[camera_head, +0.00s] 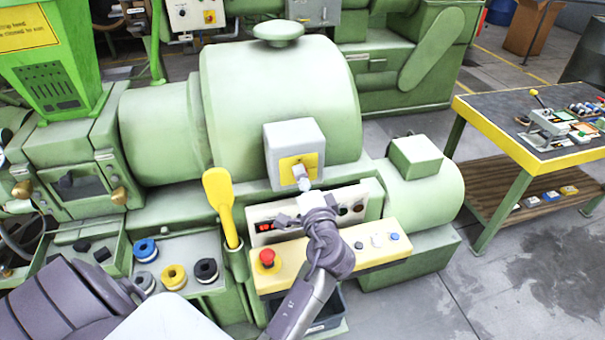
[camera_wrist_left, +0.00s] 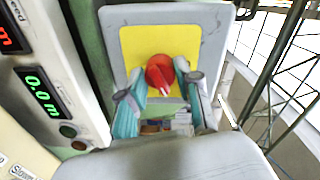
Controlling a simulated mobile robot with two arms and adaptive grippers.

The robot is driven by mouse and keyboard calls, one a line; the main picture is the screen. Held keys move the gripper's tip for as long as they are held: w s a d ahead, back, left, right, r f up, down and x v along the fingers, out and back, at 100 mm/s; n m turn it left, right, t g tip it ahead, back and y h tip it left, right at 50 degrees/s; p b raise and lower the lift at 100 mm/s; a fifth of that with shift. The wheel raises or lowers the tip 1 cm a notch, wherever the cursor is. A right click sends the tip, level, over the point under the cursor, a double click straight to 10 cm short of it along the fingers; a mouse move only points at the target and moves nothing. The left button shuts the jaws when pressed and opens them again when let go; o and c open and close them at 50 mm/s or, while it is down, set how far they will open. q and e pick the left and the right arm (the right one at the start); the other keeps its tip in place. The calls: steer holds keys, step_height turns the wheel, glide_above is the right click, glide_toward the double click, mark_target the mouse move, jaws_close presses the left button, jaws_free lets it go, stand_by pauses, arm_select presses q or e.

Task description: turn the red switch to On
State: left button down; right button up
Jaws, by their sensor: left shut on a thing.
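The red switch (camera_wrist_left: 160,73) is a round knob with a pointed handle on a yellow plate (camera_wrist_left: 136,42), seen in the left wrist view. The plate is on the front of a grey box (camera_wrist_left: 205,22); this box also shows in the head view (camera_head: 293,138) on the green machine. My left gripper (camera_head: 303,182) is at the plate, with its fingers (camera_wrist_left: 160,85) on either side of the knob, shut on it. In the head view the gripper hides the knob. I cannot read any On or Off marking. My right gripper is not in view.
Below the box is a panel with displays (camera_wrist_left: 41,97). A cream ledge (camera_head: 378,248) carries a red emergency button (camera_head: 267,258). A workbench (camera_head: 500,120) stands at right beyond open floor.

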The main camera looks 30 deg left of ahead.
arm_select(q)
steer(key=shift+w+r+m+p, duration=0.15)
steer(key=shift+m+p, duration=1.3)
steer(key=shift+m, duration=1.05)
steer(key=c, duration=0.8)
jaws_free()
